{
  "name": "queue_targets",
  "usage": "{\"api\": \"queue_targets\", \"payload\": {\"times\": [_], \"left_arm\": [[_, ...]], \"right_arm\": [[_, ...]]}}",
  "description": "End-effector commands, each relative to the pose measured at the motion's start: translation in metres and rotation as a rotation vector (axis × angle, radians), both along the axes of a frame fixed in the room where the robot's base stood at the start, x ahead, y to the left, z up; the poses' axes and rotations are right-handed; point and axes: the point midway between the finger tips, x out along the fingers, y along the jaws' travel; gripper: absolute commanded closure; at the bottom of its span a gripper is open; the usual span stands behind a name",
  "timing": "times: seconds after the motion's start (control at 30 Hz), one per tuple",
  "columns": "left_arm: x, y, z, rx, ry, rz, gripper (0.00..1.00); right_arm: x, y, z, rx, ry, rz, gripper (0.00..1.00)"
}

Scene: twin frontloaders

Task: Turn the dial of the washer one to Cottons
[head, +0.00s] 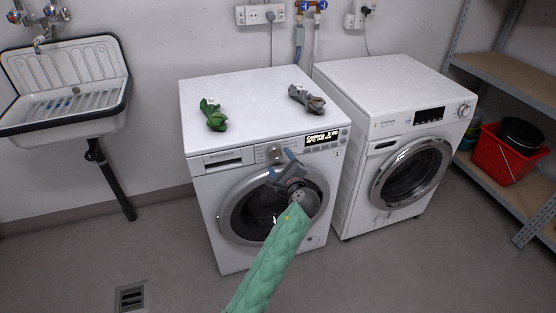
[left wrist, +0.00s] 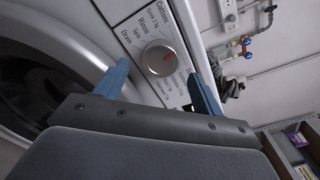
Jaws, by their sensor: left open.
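The left washer (head: 225,190), marked 1, is white with a round door. Its dial (head: 274,153) is on the front panel, left of a lit display (head: 322,139) whose small text seems to read Cottons. My left gripper (head: 281,165) is open and empty just in front of the panel. Its blue fingers (left wrist: 158,73) stand apart either side of the dial, apparently short of it. My right gripper is not in view.
A second washer (head: 345,150) stands close on the right. A green crumpled cloth (head: 213,114) and a grey one (head: 306,98) lie on the left washer. A sink (head: 65,85) is at left; a shelf with a red bucket (head: 503,155) is at right. The floor in front is clear.

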Motion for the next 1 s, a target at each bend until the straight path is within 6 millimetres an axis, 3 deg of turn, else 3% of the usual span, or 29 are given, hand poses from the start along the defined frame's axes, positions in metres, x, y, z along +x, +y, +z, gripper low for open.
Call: {"api": "queue_targets", "payload": {"times": [0.1, 0.33, 1.0], "left_arm": [[-0.019, -0.007, -0.001, -0.004, 0.001, -0.001, 0.31], [-0.040, -0.014, 0.002, -0.001, 0.000, 0.001, 0.31], [-0.044, -0.016, 0.002, -0.038, -0.013, 0.003, 0.31]], "right_arm": [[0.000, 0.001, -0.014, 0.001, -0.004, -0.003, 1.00], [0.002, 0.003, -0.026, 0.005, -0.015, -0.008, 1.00], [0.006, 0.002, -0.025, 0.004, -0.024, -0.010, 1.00]]}}
